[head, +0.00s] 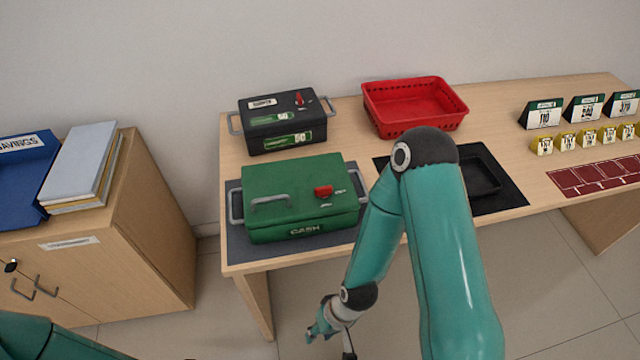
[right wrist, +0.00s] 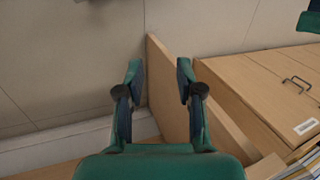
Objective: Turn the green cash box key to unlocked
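The green cash box (head: 290,180), labelled CASH, sits closed on a dark mat (head: 236,245) at the table's left front corner. Its red key (head: 323,191) is on the right part of the lid, lying roughly sideways in the picture. Small white marks near it are too small to read. My right gripper (head: 322,330) hangs low in front of the table, below and away from the box. In the right wrist view this gripper (right wrist: 158,75) is open and empty, facing floor and wooden panels. My left gripper is not in view.
A black box (head: 270,122) with a red key (head: 299,99) stands behind the green one. A red basket (head: 415,108) and a black tray (head: 482,175) are to the right. A cabinet (head: 155,225) with books (head: 80,165) stands left, across a gap.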

